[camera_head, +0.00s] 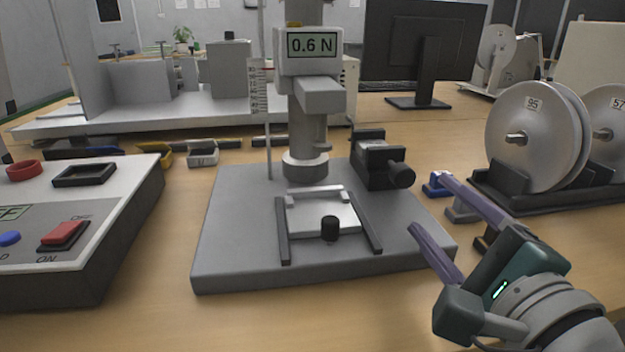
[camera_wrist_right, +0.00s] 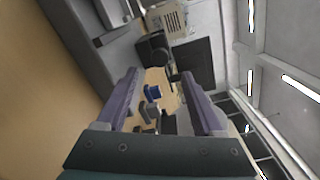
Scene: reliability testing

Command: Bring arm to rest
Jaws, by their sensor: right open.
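My right gripper (camera_head: 445,215) is open, its two purple fingers spread wide with nothing between them. It hangs over the right front of the table, just right of the grey test stand's base plate (camera_head: 225,235). The right wrist view shows both fingers (camera_wrist_right: 163,100) apart, with a small blue-topped piece (camera_wrist_right: 153,92) farther off beyond the gap. My left gripper does not show in either view.
The test stand's gauge (camera_head: 312,48) reads 0.6 N. A control box (camera_head: 130,190) with a red switch stands at left. Silver reels (camera_head: 540,140) stand on a black holder at right. A monitor (camera_head: 425,45) is behind. Bare table lies in front of the stand.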

